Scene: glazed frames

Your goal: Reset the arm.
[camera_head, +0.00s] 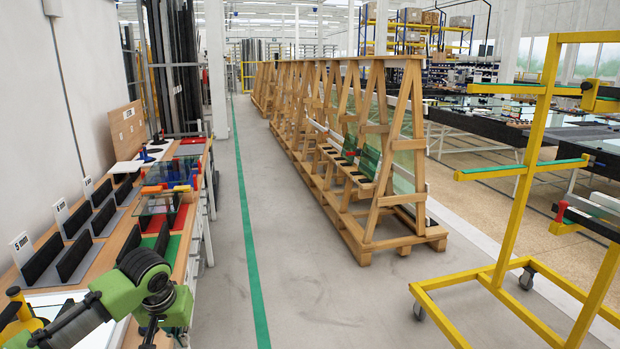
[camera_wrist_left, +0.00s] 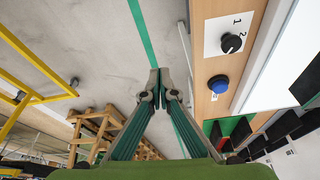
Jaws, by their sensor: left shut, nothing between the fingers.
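My left arm, green with black joints, comes in at the lower left of the head view. My left gripper (camera_head: 150,335) hangs at the bottom edge there, partly cut off, beside the workbench (camera_head: 190,215). In the left wrist view the two fingers of my left gripper (camera_wrist_left: 160,82) meet at their tips, shut with nothing between them. My right arm and gripper do not show in either view.
Wooden A-frames (camera_head: 375,205) and a yellow trolley (camera_head: 505,240) stand right; the aisle (camera_head: 310,290) between is clear.

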